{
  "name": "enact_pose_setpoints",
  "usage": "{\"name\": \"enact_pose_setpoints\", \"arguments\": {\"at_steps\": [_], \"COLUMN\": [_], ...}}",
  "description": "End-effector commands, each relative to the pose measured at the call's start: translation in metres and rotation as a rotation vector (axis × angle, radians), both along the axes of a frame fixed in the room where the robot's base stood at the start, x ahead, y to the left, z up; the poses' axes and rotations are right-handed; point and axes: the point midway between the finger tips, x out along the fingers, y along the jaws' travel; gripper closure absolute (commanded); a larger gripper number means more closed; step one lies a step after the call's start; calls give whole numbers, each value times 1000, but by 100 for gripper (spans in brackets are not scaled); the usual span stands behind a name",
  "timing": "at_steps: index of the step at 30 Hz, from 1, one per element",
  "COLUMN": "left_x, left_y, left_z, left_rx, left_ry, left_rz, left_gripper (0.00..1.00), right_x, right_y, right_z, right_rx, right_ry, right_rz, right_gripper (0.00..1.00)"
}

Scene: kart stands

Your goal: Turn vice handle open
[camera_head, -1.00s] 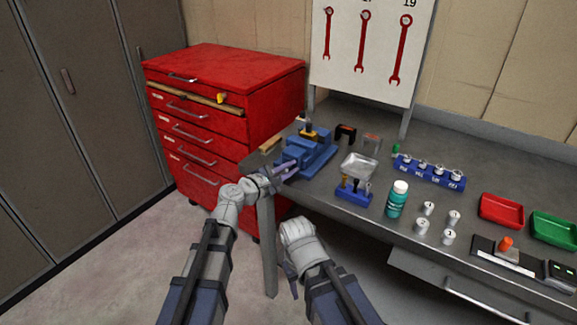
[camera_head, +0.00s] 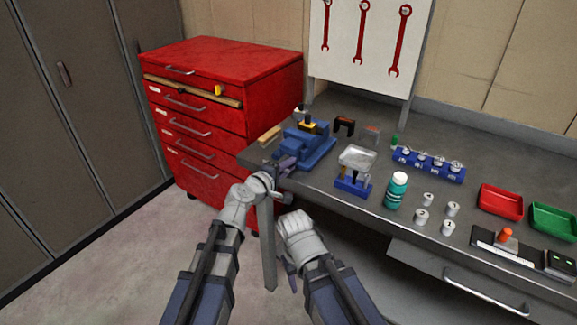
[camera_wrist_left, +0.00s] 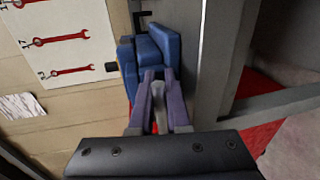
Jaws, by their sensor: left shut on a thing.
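The blue vice (camera_head: 312,150) stands at the left end of the workbench; it also shows in the left wrist view (camera_wrist_left: 166,42). My left gripper (camera_head: 286,163) is at the vice's front end. In the left wrist view its two purple fingers (camera_wrist_left: 158,82) are shut around a grey vice handle (camera_wrist_left: 159,118), which shows between them. Most of the handle is hidden by the fingers and the wrist. My right gripper (camera_head: 288,270) hangs low in front of the bench, apart from the vice; its fingers are mostly hidden.
A red drawer cabinet (camera_head: 215,65) stands left of the bench (camera_head: 330,183). Right of the vice are a blue tool holder (camera_head: 352,185), a teal bottle (camera_head: 396,192), small weights and a red tray (camera_head: 500,201). The bench leg (camera_head: 267,245) is close to both arms.

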Motion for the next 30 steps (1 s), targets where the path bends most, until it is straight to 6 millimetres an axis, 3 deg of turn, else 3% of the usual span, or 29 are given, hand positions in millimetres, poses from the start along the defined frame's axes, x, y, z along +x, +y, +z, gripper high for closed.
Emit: {"name": "enact_pose_setpoints", "arguments": {"at_steps": [18,19,24,27,30], "left_x": [0,0,1,0,0], "left_y": [-3,-3,-2,-1,-1], "left_z": [-1,-1,-1,-1,-1], "left_rx": [31,31,30,30,30], "left_ry": [-21,-21,-21,-21,-21], "left_rz": [-7,-7,-4,-3,-2], "left_gripper": [100,83,64,55,55], "right_x": [0,0,0,0,0], "right_y": [0,0,0,0,0], "right_z": [-1,-1,-1,-1,-1], "right_rx": [0,0,0,0,0], "right_ry": [0,0,0,0,0], "right_rz": [0,0,0,0,0], "right_gripper": [48,48,48,48,48]}}
